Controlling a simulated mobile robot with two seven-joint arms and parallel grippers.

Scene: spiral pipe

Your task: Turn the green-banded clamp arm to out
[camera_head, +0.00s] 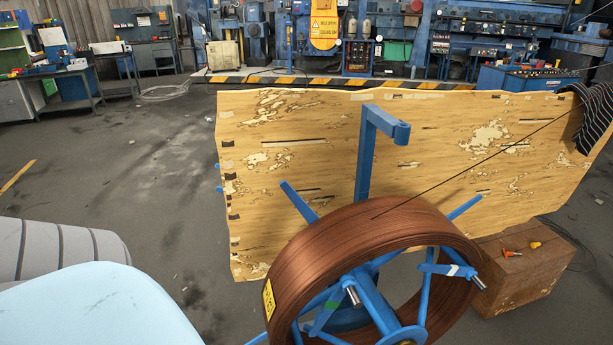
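A reel of brown wire (345,235) on a blue frame fills the lower middle. The green-banded clamp arm (326,312) is a blue bar at the reel's near face, low in the picture. Its green band lies just left of a silver pin (352,294). I cannot tell for sure how it is turned. A second clamp arm with a white band (453,270) is at the right of the face, reaching across towards the reel's rim, with its own silver pin (477,283). Neither of my grippers is in view.
A worn wooden panel (250,185) stands behind the reel, with a blue post (366,150) in front. A wooden block (525,277) with orange and yellow pieces is at right. A pale blue rounded shape (95,310) and grey ribbed shape (55,250) fill the lower left.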

